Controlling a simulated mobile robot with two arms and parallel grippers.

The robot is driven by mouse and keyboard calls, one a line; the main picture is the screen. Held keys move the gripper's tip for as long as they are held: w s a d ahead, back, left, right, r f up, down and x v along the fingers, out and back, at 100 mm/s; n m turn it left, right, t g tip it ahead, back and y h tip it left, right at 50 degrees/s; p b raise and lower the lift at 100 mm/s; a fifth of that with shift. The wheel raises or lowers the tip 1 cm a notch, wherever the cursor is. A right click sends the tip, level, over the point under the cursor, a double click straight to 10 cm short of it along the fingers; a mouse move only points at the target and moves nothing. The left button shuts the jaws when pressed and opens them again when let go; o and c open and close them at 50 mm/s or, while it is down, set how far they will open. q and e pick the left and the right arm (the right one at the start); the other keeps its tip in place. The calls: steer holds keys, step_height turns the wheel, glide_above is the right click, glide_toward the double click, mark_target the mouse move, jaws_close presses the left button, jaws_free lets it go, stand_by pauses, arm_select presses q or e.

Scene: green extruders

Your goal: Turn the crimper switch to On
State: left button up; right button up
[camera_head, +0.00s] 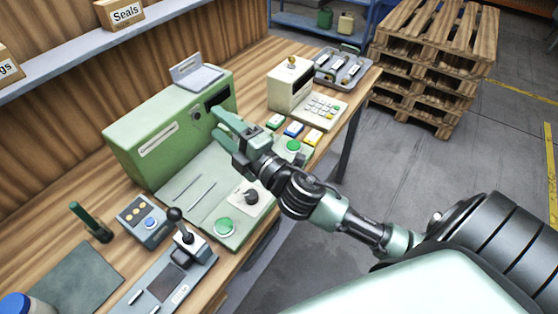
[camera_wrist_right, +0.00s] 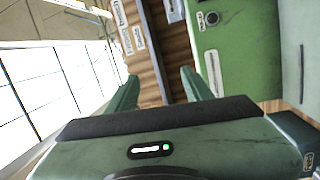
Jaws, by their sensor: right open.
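The crimper is a long green box (camera_head: 150,130) with a white label, standing on the wooden bench. A small round switch (camera_head: 195,114) sits on its front face, beside a dark opening (camera_head: 217,98). In the right wrist view a round dark knob (camera_wrist_right: 211,18) with small labels shows on a green panel (camera_wrist_right: 235,60); it looks like the same switch. My right gripper (camera_head: 215,119) is open and empty, its fingers pointing at the front face just right of the switch. Its fingers (camera_wrist_right: 160,75) also show apart in the right wrist view. My left gripper is not in view.
A keypad device (camera_head: 290,85) and a grey tray (camera_head: 342,68) stand farther right. A joystick (camera_head: 177,218) stands at front left. Pallets (camera_head: 430,70) are beyond the bench.

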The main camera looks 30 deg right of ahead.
steer(key=a+n+g+y, duration=0.75)
steer(key=n+y, duration=0.25)
steer(key=n, duration=1)
steer(key=s+d+f+n+g+h, duration=0.2)
steer(key=d+f+n+g+h, duration=0.35)
steer(key=d, duration=0.65)
steer(key=s+d+f+n+g+h, duration=0.1)
steer(key=d+f+n+g+h, duration=0.5)
steer(key=d, duration=0.6)
steer(key=f+t, duration=0.1)
steer(key=f, duration=0.1)
steer(key=a+f+m+y+p, duration=0.1)
steer(key=f, duration=0.1)
steer(key=w+a+f+m+t+p, duration=0.1)
steer(key=f, duration=0.1)
steer(key=shift+a+f+t, duration=0.1)
steer(key=shift+a+t, duration=0.15)
steer(key=shift+t, duration=0.05)
steer(key=shift+w+a+f, duration=0.1)
steer(key=shift+a+f, duration=0.05)
steer(key=shift+f, duration=0.3)
jaws_close()
